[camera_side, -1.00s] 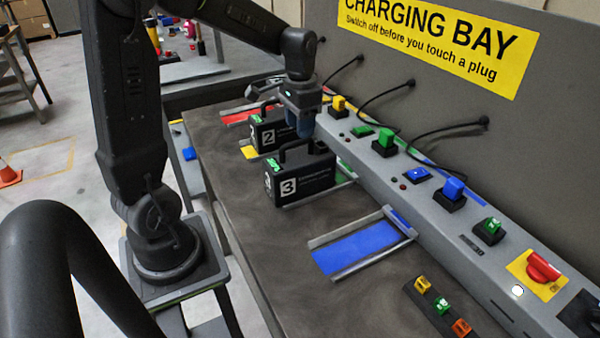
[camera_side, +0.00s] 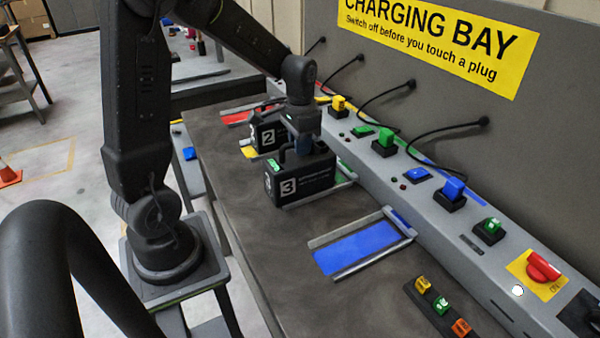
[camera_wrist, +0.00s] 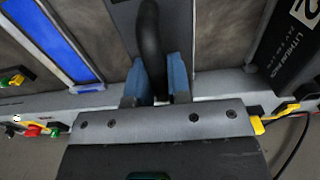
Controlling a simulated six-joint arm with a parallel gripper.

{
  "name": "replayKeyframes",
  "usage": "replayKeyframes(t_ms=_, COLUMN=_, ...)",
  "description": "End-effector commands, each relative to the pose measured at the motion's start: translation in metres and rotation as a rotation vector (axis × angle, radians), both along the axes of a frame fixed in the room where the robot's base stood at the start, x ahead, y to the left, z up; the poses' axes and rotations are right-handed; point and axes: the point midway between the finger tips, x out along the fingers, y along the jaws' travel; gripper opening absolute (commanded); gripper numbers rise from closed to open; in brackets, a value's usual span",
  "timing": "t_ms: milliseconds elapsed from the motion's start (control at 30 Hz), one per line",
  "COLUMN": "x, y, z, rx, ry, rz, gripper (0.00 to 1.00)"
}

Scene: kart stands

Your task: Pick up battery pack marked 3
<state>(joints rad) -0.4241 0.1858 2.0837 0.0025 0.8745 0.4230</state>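Battery pack 3 (camera_side: 300,178) is a dark box with a white "3" label and a top handle. It sits upright in its bay on the bench in the side view. My gripper (camera_side: 301,148) is down over it, at the handle. In the wrist view, the handle (camera_wrist: 150,40) runs between the two blue fingers of my gripper (camera_wrist: 158,78), one on each side. The handle nearly fills the space between them. I cannot tell whether they press on it. The far side of the pack is hidden.
Battery pack 2 (camera_side: 268,136) stands close behind pack 3. An empty blue bay (camera_side: 356,247) lies in front. The grey charger rail (camera_side: 455,222) with plugs and switches runs along the right, with black cables above.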

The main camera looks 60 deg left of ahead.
Motion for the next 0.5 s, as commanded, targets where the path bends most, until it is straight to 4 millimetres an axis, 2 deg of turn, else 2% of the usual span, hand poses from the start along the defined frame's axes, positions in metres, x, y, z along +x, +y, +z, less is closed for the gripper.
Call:
replayKeyframes(t_ms=33, x=0.0000, y=0.0000, z=0.0002, rx=0.000, ry=0.000, rz=0.000, gripper=0.13)
replayKeyframes(t_ms=200, x=0.0000, y=0.0001, z=0.0003, rx=0.000, ry=0.000, rz=0.000, gripper=0.00)
replayKeyframes(t_ms=500, x=0.0001, y=0.0001, z=0.0004, rx=0.000, ry=0.000, rz=0.000, gripper=0.00)
